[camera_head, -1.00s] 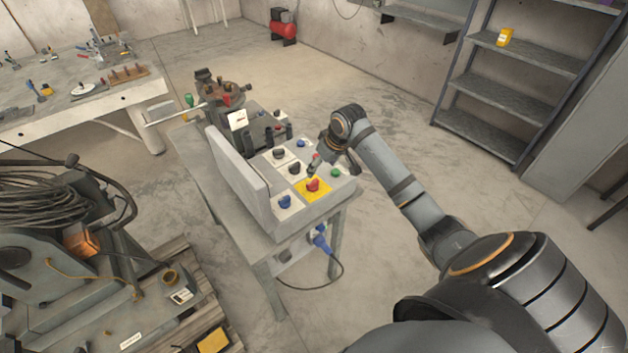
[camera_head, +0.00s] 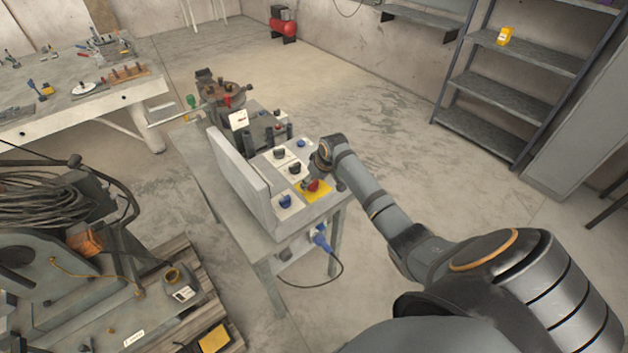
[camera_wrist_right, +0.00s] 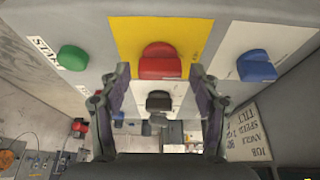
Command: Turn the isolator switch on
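The red switch knob (camera_head: 313,185) sits on a yellow plate (camera_head: 318,195) on the sloped grey control panel. It looks like the isolator switch. In the right wrist view the red knob (camera_wrist_right: 160,64) is ahead, on its yellow plate (camera_wrist_right: 125,33), between the two fingers of my right gripper (camera_wrist_right: 160,76). The fingers stand apart on either side, with gaps to the knob. In the head view my right gripper (camera_head: 318,175) is at the knob, partly hidden by its own wrist. My left gripper is not in view.
A blue knob (camera_head: 285,201) is left of the yellow plate; it also shows in the wrist view (camera_wrist_right: 256,67). A green button (camera_wrist_right: 73,57) is on the other side. Black knobs (camera_head: 294,168) sit farther up. An upright grey board (camera_head: 238,175) borders the panel's left.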

